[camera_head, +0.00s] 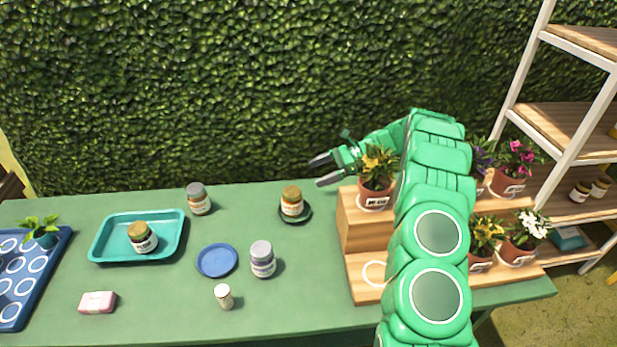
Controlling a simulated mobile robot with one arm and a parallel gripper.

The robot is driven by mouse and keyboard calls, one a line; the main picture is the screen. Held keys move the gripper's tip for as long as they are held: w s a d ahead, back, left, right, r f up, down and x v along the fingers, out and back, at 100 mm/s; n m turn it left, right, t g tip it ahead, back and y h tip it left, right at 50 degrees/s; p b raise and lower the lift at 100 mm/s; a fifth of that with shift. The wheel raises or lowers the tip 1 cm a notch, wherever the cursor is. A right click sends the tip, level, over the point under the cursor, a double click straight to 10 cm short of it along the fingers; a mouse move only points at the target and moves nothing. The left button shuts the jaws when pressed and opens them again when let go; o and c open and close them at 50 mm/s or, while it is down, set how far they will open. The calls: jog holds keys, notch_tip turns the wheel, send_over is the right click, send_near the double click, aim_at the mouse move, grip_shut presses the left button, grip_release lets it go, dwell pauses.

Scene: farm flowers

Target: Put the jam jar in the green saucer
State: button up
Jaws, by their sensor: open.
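A jar with a gold-brown lid and pale label (291,201) stands upright in a small dark green saucer (307,216) near the back middle of the table. A second jar with an olive-gold lid, dark contents and white label (142,238) stands in a teal tray at the left. I cannot read the labels, so I cannot tell for sure which is the jam jar. My gripper (320,171) is open and empty, pointing left. In the picture it is above and right of the saucer, apart from the jar there.
The teal tray (97,246), blue saucer (217,261), grey-lidded jars (262,260) (198,199), small white bottle (223,297) and pink block (97,302) are on the table. A wooden stepped stand (362,238) with potted flowers is right, partly behind my arm. A hedge is behind.

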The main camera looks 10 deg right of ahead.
jog(key=shift+v, duration=0.8)
jog(key=s+a+r+n+g+h, duration=0.1)
jog(key=s+a+r+n+h, duration=0.25)
jog(key=s+r, duration=0.7)
jog(key=s+a+r+n+g+h, duration=0.1)
jog(key=s+a+r+n+h, duration=0.45)
jog(key=s, duration=0.75)
jog(key=s+d+r+n+h, duration=0.1)
jog(key=s+d+n, duration=0.1)
jog(key=s, duration=0.8)
jog(key=s+d+r+n+t+h, duration=0.1)
jog(key=s+d+n+h, duration=0.1)
jog(key=s, duration=0.9)
jog(key=s+d+r+n+h, duration=0.1)
jog(key=s+d+n, duration=0.3)
jog(key=s, duration=0.6)
jog(key=shift+s+d+h, duration=0.2)
jog(key=shift+d+h, duration=0.1)
jog(key=shift+d, duration=0.45)
